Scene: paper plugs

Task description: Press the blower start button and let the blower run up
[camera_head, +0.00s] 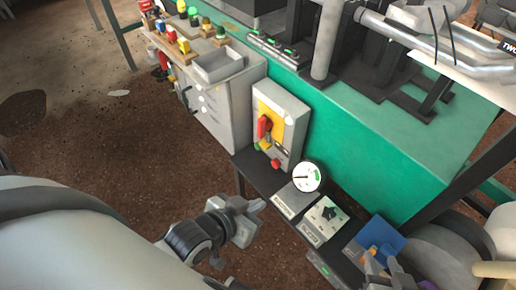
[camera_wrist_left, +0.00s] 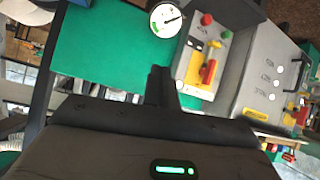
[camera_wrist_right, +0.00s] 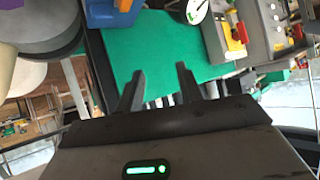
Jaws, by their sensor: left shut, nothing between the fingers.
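A grey control box (camera_head: 287,108) stands against the green bench side. It carries a red handle (camera_head: 264,127) on a yellow plate, a red button (camera_head: 276,163) and a small green button (camera_head: 257,146). The left wrist view shows the red button (camera_wrist_left: 207,19) and green button (camera_wrist_left: 227,33) on the box's far end. A round white gauge (camera_head: 308,177) has a dark needle away from its green mark. My left gripper (camera_head: 258,205) is shut and empty, in front of the box and apart from it. My right gripper (camera_wrist_right: 160,82) is open and empty, low at the right in the head view.
A dark shelf below the box holds a panel with a dark knob (camera_head: 329,212) and a blue block (camera_head: 380,238). A grey cabinet (camera_head: 222,105) with a tray stands left of the box. A grey drum (camera_head: 445,255) is near the right gripper.

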